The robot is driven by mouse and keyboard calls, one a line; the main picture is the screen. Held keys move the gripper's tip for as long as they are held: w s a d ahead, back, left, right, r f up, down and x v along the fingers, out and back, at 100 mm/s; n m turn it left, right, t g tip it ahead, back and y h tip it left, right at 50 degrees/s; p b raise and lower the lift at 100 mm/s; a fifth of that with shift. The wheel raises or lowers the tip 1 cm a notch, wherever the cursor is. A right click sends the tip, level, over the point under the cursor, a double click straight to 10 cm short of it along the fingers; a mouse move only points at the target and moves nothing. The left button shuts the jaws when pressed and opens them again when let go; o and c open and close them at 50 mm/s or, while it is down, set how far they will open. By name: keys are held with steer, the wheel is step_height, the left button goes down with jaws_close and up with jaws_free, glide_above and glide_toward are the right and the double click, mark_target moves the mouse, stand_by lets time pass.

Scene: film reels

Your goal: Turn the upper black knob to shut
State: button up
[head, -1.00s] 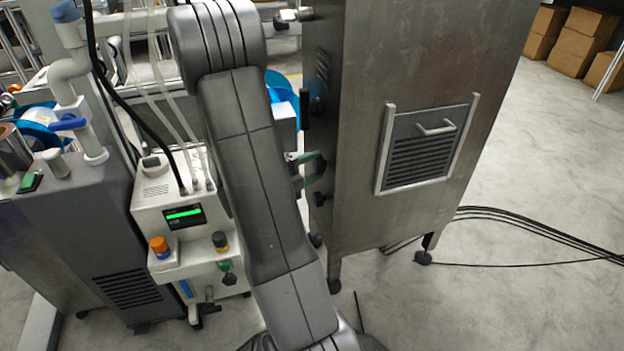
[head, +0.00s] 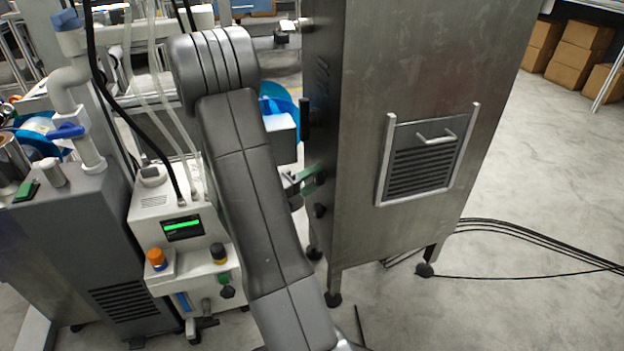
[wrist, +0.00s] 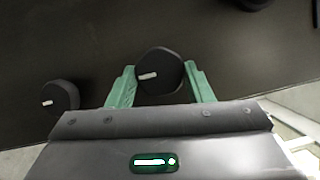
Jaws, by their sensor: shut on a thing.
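The upper black knob (wrist: 160,72) is round with a white mark pointing left in the wrist view. It is on the dark side panel of the steel cabinet (head: 350,120). My gripper (wrist: 160,88) has green fingers on both sides of this knob and is shut on it. In the head view my gripper (head: 308,184) is at the cabinet's left side, and the held knob is hard to make out there. A second black knob (wrist: 61,96) is left of it in the wrist view, also with a white mark. It appears below my gripper in the head view (head: 320,210).
A white machine (head: 180,225) with a green-lit display and orange and yellow-black knobs stands left of my arm. A dark grey cabinet (head: 85,240) stands further left. Black cables (head: 540,235) lie on the floor at right. Cardboard boxes (head: 583,45) are at the back right.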

steer(key=o, duration=1)
steer(key=p+v, duration=0.3)
steer(key=v, duration=1.1)
steer(key=shift+d, duration=0.15)
steer(key=b+x, duration=0.3)
steer(key=x, duration=1)
steer(key=shift+w+d, duration=0.25)
steer(key=shift+w, duration=0.05)
